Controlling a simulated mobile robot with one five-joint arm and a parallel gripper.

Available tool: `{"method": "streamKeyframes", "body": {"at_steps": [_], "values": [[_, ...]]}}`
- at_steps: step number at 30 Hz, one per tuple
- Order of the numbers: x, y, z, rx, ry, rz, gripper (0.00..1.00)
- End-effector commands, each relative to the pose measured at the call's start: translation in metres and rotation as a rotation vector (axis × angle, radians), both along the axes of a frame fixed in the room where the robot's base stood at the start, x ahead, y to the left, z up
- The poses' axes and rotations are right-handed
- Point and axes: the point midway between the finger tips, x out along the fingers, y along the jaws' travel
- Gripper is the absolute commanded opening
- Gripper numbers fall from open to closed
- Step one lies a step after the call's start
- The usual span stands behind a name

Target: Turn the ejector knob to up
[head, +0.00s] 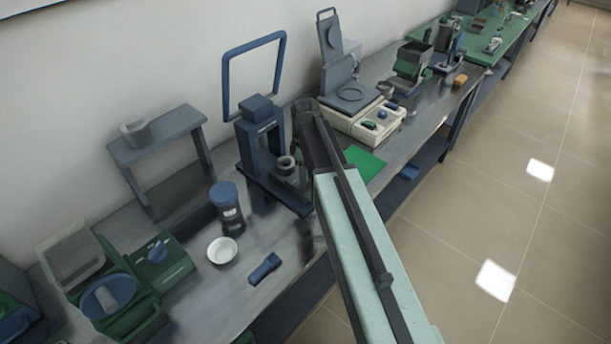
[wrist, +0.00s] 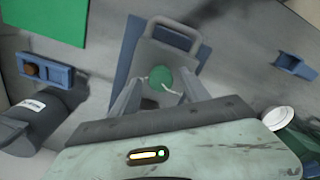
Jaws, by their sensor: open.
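A blue press-like device (head: 262,138) with a grey round cup stands on the bench in the head view. My gripper's dark end is beside its right side there, and its fingertips are hidden. In the wrist view my gripper (wrist: 160,84) is open, its two grey fingers spread apart. A round green part (wrist: 160,77) with thin white marks at its sides shows between the fingers; it may be the ejector knob. Behind it is a grey handle-like frame (wrist: 176,33) over a blue plate (wrist: 122,62). I cannot tell whether the fingers touch the green part.
A green mat (head: 363,163) and white scale-like instrument (head: 368,122) are to the right.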

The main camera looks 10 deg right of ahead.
Motion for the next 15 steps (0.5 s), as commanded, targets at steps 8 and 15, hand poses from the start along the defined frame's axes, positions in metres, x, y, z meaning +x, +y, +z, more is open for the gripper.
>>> {"method": "streamKeyframes", "body": {"at_steps": [8, 15], "values": [[0.0001, 0.0002, 0.0012, 0.000, 0.000, 0.000, 0.04], [0.0006, -0.0009, 0.0013, -0.002, -0.002, -0.008, 0.00]]}}
